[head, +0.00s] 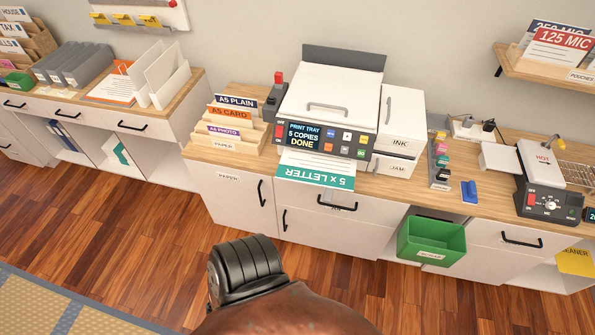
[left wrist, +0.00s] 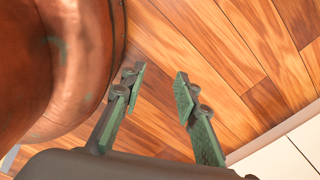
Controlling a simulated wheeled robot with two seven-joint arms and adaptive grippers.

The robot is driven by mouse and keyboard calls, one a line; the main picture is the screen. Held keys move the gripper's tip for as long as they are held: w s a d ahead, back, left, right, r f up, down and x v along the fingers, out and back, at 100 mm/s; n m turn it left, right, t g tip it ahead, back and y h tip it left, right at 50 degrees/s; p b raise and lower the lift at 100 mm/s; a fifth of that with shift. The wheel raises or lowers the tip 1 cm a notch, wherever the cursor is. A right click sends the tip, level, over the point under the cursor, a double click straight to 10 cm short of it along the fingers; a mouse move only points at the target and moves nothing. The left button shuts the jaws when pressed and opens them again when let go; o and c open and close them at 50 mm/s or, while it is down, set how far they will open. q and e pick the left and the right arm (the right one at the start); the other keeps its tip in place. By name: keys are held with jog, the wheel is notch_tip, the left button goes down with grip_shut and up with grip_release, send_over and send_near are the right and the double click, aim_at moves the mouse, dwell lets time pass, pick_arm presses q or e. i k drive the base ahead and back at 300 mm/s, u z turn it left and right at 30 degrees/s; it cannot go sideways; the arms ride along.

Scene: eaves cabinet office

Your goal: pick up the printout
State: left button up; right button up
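The printout (head: 316,171), a white sheet with a teal band reading "5 x LETTER" upside down from here, sticks out of the front of the printer (head: 328,105). Its near edge reaches about the counter's front edge. The printer's display reads "PRINT TRAY 5 COPIES DONE". My left gripper (left wrist: 159,84) shows in the left wrist view, open and empty, with the wood floor behind its fingers. It is away from the printout, and neither gripper shows in the head view. My right gripper is out of view.
Paper holders (head: 235,122) stand left of the printer, and white INK and JAM boxes (head: 398,132) stand right. A green bin (head: 431,242) sits below the counter (head: 420,187). A blue object (head: 469,191) and a laminator (head: 548,190) lie further right. The floor ahead is clear.

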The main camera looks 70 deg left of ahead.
aim_at(296, 165)
jog(key=k, duration=0.45)
jog(key=u, duration=0.8)
